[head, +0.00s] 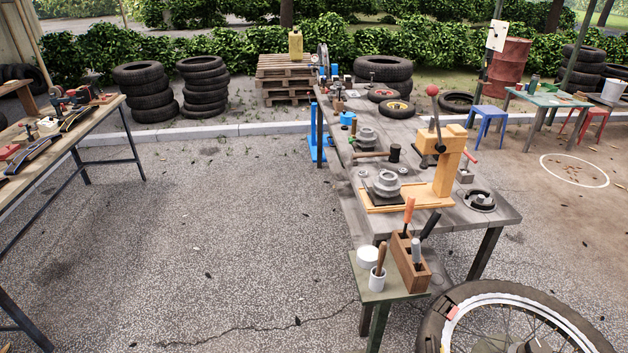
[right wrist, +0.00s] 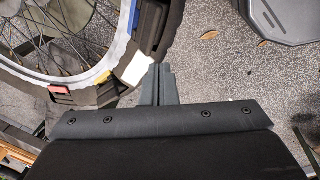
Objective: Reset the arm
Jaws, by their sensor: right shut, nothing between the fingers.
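My right gripper (right wrist: 161,76) shows in the right wrist view with its two dark grey fingers together and nothing between them. It points over the paved ground beside a spoked wheel (right wrist: 50,40). A white patch lies just left of the fingertips in that view; I cannot tell what it is or how far below. Neither arm nor gripper shows in the head view. My left gripper is out of sight.
In the head view, a workbench (head: 350,200) carries an orange press (head: 449,165). A small stand (head: 365,290) holds a wooden tool block (head: 408,262) and a white cup (head: 377,280). The wheel (head: 480,296) is at bottom right. Open pavement (head: 220,230) separates it from the left table (head: 95,115).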

